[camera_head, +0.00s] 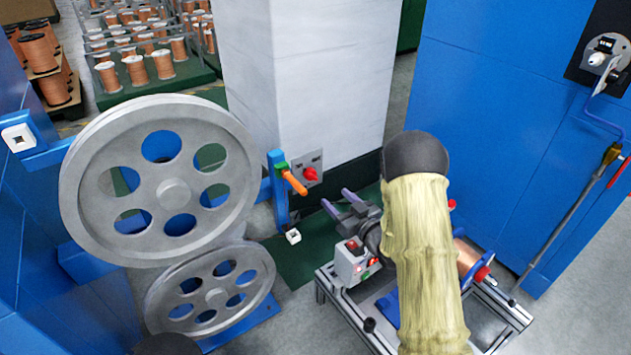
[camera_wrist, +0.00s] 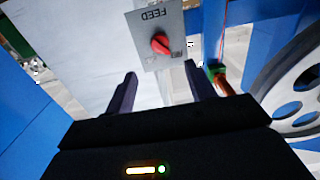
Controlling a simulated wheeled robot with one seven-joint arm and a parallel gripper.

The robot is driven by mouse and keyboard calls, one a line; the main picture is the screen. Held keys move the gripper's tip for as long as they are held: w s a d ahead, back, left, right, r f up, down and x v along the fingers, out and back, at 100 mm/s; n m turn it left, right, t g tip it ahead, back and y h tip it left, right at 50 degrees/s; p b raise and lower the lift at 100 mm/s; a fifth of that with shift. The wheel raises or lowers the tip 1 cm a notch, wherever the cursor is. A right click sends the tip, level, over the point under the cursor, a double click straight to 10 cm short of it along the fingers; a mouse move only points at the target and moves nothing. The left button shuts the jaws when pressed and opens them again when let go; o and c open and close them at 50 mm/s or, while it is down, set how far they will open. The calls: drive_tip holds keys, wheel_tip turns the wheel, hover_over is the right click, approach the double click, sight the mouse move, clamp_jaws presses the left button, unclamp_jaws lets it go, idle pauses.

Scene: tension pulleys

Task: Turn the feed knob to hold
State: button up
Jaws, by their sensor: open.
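The feed knob (camera_head: 310,174) is a red knob on a grey plate (camera_head: 298,163), fixed low on the white column. In the wrist view the red knob (camera_wrist: 160,44) sits on the plate marked FEED (camera_wrist: 142,20), which appears upside down. My gripper (camera_head: 338,200) is open, its two dark purple fingers pointing toward the plate from the lower right. In the wrist view the gripper (camera_wrist: 160,82) has its fingers spread, with the knob beyond them and roughly between them. The fingers are apart from the knob and hold nothing.
An orange-handled lever (camera_head: 294,182) on a blue post stands just left of the plate. Large grey pulley wheels (camera_head: 172,195) fill the left. A wheeled cart with a copper spool (camera_head: 466,258) stands below my arm. A blue cabinet (camera_head: 510,120) is at right.

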sight(315, 178)
drive_tip(key=b+x, duration=0.2)
drive_tip(key=x, duration=0.9)
drive_tip(key=shift+w+a, duration=0.25)
drive_tip(key=c, duration=1)
